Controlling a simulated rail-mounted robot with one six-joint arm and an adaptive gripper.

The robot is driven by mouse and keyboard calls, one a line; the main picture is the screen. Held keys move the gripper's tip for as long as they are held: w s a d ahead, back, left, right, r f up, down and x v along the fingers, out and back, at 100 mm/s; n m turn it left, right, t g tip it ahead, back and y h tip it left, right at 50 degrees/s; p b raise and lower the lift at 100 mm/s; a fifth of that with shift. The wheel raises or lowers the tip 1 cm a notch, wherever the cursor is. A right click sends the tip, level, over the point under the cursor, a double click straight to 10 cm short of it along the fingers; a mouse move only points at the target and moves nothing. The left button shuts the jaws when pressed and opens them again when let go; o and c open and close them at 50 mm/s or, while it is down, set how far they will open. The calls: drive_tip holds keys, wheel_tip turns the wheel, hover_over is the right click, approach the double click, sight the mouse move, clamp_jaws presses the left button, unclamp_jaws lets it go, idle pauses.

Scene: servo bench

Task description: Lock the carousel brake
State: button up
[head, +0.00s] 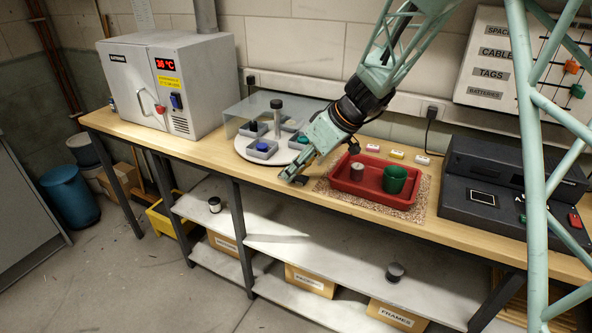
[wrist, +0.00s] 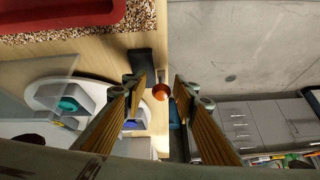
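The carousel (head: 248,154) is a white round turntable on the bench with a grey post and grey bins holding coloured pieces. Its rim also shows at the left of the wrist view (wrist: 38,83). My gripper (head: 292,178) is low at the bench's front edge, just right of the carousel in the head view. In the wrist view my gripper (wrist: 163,86) is open, its fingers apart. An orange-red round knob (wrist: 161,92) shows between the fingertips by the bench edge, beside a dark block (wrist: 143,65). Contact cannot be told. In the head view my gripper hides the knob.
A clear panel (head: 236,117) stands around the carousel's back. A red tray (head: 345,188) with a green cup (head: 395,178) and a grey cylinder (head: 357,172) lies right of my gripper. A white oven (head: 135,85) stands left. A dark device (head: 490,190) stands right.

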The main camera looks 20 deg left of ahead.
drive_tip(key=shift+r, duration=0.1)
drive_tip(key=v, duration=1.2)
idle(0.8)
drive_tip(key=s+d+r+m+t+h, duration=0.1)
drive_tip(key=s+d+r+m, duration=0.1)
drive_tip(key=s+d+r, duration=0.5)
drive_tip(key=s+d+r+m+h, duration=0.1)
drive_tip(key=s+d+m, duration=0.25)
drive_tip(key=d, duration=0.75)
drive_tip(key=s+d+r+m+t+h, duration=0.1)
drive_tip(key=s+d+r+m, duration=0.1)
drive_tip(key=s+d+r, duration=0.45)
drive_tip(key=s+d+f+m+t+h, duration=0.1)
drive_tip(key=s+d+f+m+h, duration=0.2)
drive_tip(key=s+d, duration=1.9)
drive_tip(key=s+m, duration=0.1)
drive_tip(key=m, duration=0.4)
drive_tip(key=shift+d+t+h+p, duration=0.3)
drive_tip(key=shift+d+h+p, duration=0.05)
drive_tip(key=shift+d+h, duration=0.05)
